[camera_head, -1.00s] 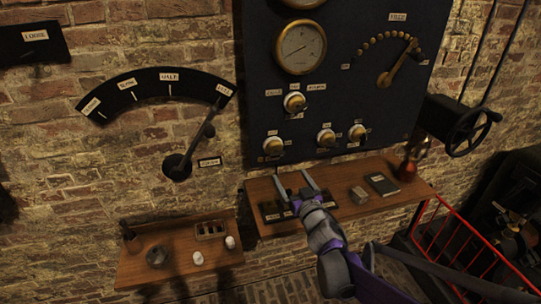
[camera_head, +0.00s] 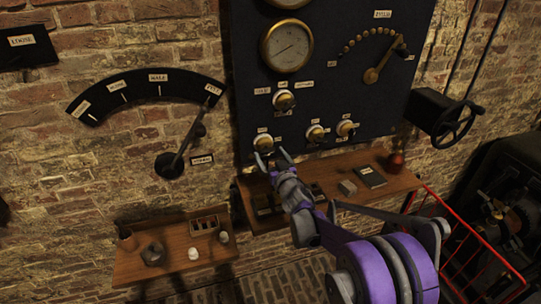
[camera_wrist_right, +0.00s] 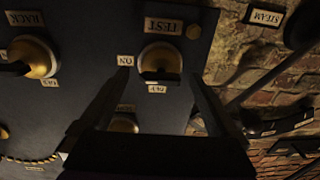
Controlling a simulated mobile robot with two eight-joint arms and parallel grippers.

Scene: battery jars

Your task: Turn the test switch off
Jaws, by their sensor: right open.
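The test switch (camera_head: 263,142) is a round brass knob at the lower left of the dark panel (camera_head: 345,95). In the right wrist view, which is upside down, the test switch (camera_wrist_right: 157,57) sits below the TEST label (camera_wrist_right: 163,26), with ON and OFF labels beside it. A dark part shows at its lower edge; I cannot tell its setting. My right gripper (camera_head: 271,157) is open and empty just below the switch in the head view. In the wrist view its fingers (camera_wrist_right: 160,84) stand apart on either side of the knob; contact is not clear. My left gripper is not in view.
Other brass switches (camera_head: 315,132) sit to the right on the panel. A wooden shelf (camera_head: 335,200) below holds a small box (camera_head: 347,187) and a dark book (camera_head: 370,176). A large lever (camera_head: 185,146) is on the brick wall to the left. A red railing (camera_head: 470,225) stands right.

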